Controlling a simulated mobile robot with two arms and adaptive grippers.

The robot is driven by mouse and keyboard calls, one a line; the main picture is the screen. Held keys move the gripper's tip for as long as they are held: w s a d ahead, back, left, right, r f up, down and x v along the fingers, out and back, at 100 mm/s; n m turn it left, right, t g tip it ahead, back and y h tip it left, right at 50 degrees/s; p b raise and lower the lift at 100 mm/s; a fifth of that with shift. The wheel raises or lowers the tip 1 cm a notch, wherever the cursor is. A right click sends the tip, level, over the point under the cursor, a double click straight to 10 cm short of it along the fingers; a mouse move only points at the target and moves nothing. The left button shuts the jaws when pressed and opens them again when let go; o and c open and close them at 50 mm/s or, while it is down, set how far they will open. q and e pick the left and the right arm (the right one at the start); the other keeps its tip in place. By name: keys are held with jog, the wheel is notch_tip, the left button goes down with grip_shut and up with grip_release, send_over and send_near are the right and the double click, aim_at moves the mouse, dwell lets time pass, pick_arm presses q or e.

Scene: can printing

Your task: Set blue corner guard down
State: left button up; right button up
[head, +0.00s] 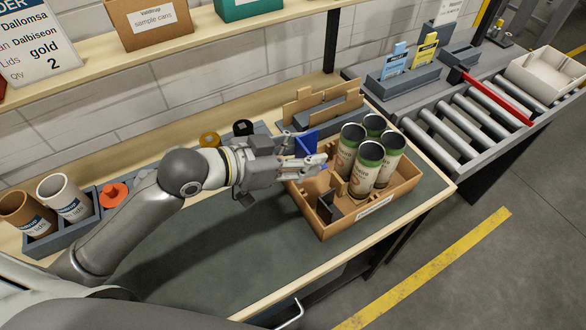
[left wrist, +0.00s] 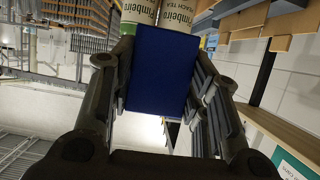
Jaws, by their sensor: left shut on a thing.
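A blue corner guard (head: 306,143) is held in my left gripper (head: 318,160), over the rear left part of an open cardboard box (head: 322,228). In the left wrist view the guard (left wrist: 160,70) fills the space between the two fingers. I cannot tell whether the guard touches the box. A black corner guard (head: 327,206) sits in the front left part of the box. My right gripper is not in view.
A grey rack (head: 42,243) with two tubes stands at the left of the table. Black and yellow round items sit behind my left arm. A roller conveyor (head: 462,125) with a red bar (head: 497,98) lies to the right. The front of the table mat (head: 220,275) is clear.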

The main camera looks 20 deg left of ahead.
pick_arm(q)
jog(key=w+a+f+p, duration=0.1)
jog(key=w+a+f, duration=0.2)
jog(key=f, duration=0.5)
jog(key=shift+w+f, duration=0.25)
jog(key=shift+f, duration=0.1)
jog(key=shift+f+b, duration=0.45)
jog(key=shift+f, duration=0.2)
jog(key=o, duration=0.9)
jog(key=shift+c, duration=0.2)
jog(key=shift+r, duration=0.15)
